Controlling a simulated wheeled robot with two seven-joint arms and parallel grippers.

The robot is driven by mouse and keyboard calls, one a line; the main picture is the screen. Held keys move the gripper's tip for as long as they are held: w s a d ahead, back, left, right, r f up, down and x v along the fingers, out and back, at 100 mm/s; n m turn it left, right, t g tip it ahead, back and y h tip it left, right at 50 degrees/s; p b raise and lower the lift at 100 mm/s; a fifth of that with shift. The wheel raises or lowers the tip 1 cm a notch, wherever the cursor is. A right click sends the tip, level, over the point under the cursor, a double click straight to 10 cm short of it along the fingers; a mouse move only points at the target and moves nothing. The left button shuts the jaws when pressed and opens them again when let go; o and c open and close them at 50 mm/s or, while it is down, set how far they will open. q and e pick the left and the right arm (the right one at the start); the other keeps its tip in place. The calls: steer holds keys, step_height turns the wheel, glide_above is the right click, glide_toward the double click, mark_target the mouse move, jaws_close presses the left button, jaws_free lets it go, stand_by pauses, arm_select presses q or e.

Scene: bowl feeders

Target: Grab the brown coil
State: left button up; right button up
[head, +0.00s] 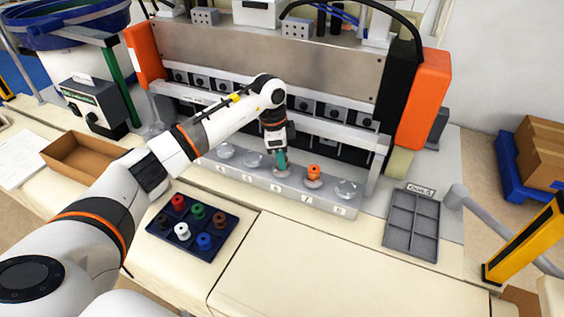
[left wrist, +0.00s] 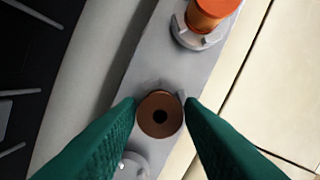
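The brown coil (left wrist: 160,113) sits on the grey rail (left wrist: 150,60) in the left wrist view, seen from above with a dark hole in its middle. My left gripper (left wrist: 160,104) has one green finger on each side of it, with at most a very thin gap; contact cannot be made out. In the head view my left gripper (head: 281,164) points down over the rail and hides most or all of the brown coil. An orange coil (head: 314,173) stands on the holder just to the right. My right gripper is not in view.
A dark tray (head: 165,238) with several coloured coils lies nearer me. A brown box (head: 75,158) stands at left, an empty grey divided tray (head: 412,225) at right. The machine (head: 270,60) rises behind the rail. The front table panel is clear.

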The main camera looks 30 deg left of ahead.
arm_select(q)
steer(key=c, duration=0.5)
steer(key=shift+r, duration=0.1)
steer(key=shift+c, duration=0.2)
